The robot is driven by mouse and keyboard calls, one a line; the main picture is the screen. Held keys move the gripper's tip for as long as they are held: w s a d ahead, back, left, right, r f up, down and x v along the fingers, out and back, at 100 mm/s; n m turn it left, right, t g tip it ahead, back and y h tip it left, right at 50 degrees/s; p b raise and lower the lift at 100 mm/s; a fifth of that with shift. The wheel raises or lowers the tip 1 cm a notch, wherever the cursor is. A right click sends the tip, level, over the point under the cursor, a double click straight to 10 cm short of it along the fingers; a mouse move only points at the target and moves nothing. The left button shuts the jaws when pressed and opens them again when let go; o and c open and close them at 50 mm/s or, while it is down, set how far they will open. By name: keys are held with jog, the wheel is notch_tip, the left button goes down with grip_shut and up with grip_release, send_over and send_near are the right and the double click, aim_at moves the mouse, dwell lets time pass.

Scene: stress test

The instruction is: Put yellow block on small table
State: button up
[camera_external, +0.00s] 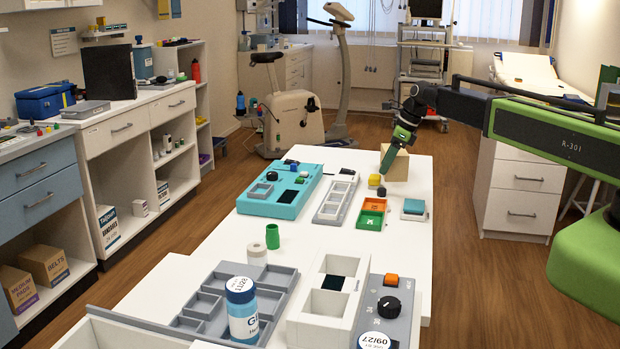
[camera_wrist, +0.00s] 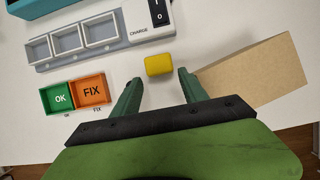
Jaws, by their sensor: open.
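The yellow block (camera_external: 375,180) lies on the white table (camera_external: 395,250), near its far end. In the wrist view the yellow block (camera_wrist: 158,64) sits just ahead of the gap between my green fingertips. My gripper (camera_external: 384,168) points down close to it at the far right of the table. In the wrist view my gripper (camera_wrist: 157,80) is open, with nothing between its fingers. I cannot tell whether the fingertips touch the block. Which thing is the small table is not clear.
A cardboard box (camera_wrist: 252,75) stands close to my right finger. The OK tray (camera_wrist: 58,98) and FIX tray (camera_wrist: 91,90) lie to the left. A grey charging tray (camera_wrist: 78,40) is beyond them. A teal-topped block (camera_external: 414,206) is near the right edge.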

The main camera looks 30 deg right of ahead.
aim_at(379, 177)
jog(key=shift+w+a+f, duration=0.1)
jog(key=shift+f, duration=0.15)
jog(key=b+x, duration=0.5)
jog(key=shift+f, duration=0.2)
jog(key=shift+r, duration=0.2)
grip_shut()
notch_tip(379, 177, up, 10)
jog(key=p, duration=1)
jog(key=shift+p, duration=0.3)
notch_tip(379, 177, down, 6)
jog(key=b, duration=0.6)
jog(key=shift+f, duration=0.2)
